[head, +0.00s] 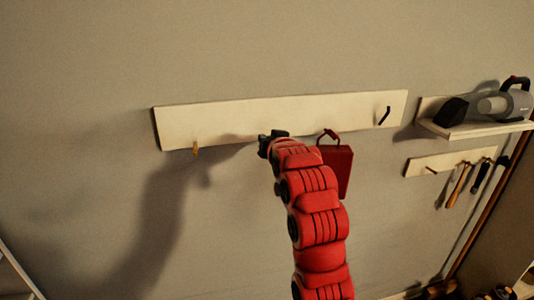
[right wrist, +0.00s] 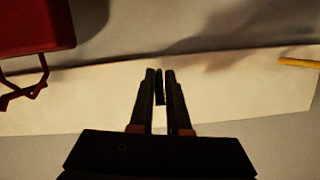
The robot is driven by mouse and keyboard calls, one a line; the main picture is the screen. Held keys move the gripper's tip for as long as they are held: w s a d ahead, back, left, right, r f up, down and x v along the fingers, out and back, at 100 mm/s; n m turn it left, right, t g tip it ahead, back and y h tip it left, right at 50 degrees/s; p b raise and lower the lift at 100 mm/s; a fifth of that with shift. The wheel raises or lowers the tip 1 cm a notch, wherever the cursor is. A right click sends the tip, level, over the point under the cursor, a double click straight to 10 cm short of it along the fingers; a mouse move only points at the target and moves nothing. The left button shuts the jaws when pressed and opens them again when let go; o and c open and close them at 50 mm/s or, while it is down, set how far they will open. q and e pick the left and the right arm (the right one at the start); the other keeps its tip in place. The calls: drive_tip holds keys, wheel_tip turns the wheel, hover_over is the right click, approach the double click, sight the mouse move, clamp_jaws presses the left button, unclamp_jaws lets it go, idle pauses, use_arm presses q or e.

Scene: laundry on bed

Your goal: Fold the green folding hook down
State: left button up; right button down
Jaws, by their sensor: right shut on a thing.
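A pale wooden board (head: 225,120) is fixed to the wall and also shows in the right wrist view (right wrist: 90,100). My right gripper (head: 268,143) is at the lower middle of the board. In the right wrist view its two fingers (right wrist: 160,76) are close together, shut on a thin dark piece (right wrist: 160,88) at the board, which I take to be the green folding hook. Its green colour does not show in this light, and its fold angle is hard to tell. In the head view the gripper hides it. My left gripper is not in view.
A yellowish hook (head: 195,148) is at the board's left and a black hook (head: 384,117) at its right. A red case (head: 338,168) hangs just right of my gripper. A shelf (head: 470,129) and tools are further right. The wall left of the gripper is clear.

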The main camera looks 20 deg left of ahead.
drive_tip(key=shift+f+t+y+b, duration=0.4)
drive_tip(key=shift+f+t+b, duration=0.15)
drive_tip(key=shift+b, duration=0.25)
drive_tip(key=shift+r+t, duration=0.15)
drive_tip(key=shift+t, duration=0.2)
drive_tip(key=c, duration=0.9)
unclamp_jaws()
drive_tip(key=shift+w, duration=0.1)
drive_tip(key=b+v, duration=0.3)
drive_tip(key=v, duration=1.4)
drive_tip(key=shift+d, duration=0.35)
